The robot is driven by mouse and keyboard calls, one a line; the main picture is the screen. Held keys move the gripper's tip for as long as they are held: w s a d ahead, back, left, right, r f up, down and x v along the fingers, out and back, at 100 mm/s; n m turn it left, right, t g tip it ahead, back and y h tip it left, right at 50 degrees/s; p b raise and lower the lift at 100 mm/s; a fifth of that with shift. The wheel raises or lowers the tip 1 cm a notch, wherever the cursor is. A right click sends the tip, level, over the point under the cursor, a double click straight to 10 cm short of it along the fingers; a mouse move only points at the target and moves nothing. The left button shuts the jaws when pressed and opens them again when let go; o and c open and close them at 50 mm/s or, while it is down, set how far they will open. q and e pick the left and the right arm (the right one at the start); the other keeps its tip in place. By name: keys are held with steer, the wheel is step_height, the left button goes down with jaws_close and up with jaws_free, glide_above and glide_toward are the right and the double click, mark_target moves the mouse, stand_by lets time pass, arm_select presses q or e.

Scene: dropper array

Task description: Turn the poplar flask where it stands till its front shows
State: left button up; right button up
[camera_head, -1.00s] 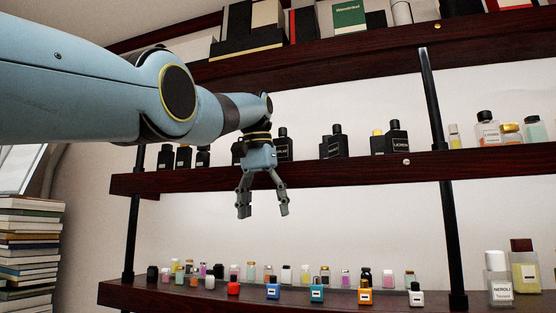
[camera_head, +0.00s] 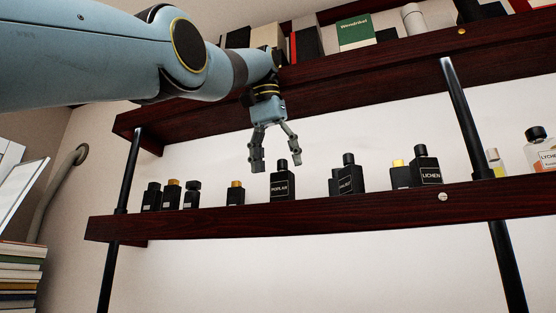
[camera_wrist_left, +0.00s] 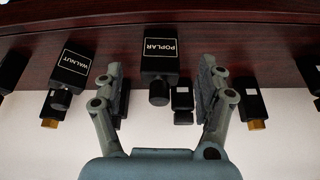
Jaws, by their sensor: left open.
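The poplar flask (camera_head: 282,186) is black with a dark cap and stands upright on the middle shelf (camera_head: 330,213). The left gripper's two fingers (camera_wrist_left: 160,85) show apart in the wrist view. My right gripper is not in view.
The walnut flask (camera_head: 348,182) and the lichen flask (camera_head: 427,173) stand to the right on the same shelf. A gold-capped black flask (camera_head: 236,196) stands to the left. The upper shelf (camera_head: 380,75) overhangs the row.

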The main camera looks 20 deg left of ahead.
mark_target(284, 188)
arm_select(q)
steer(key=b+x, duration=0.1)
steer(key=x, duration=0.4)
steer(key=shift+b, duration=0.3)
steer(key=shift+w+f, duration=0.4)
steer(key=shift+f, duration=0.2)
steer(key=c, duration=0.7)
steer(key=shift+c, duration=1.1)
steer(key=c, duration=0.5)
steer(key=shift+d+r+n, duration=0.1)
steer(key=shift+n, duration=0.4)
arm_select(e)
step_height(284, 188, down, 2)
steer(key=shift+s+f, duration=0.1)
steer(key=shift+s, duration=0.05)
arm_select(q)
steer(key=shift+w+d+p, duration=0.1)
steer(key=shift+w+p, duration=0.15)
steer(key=shift+p, duration=0.2)
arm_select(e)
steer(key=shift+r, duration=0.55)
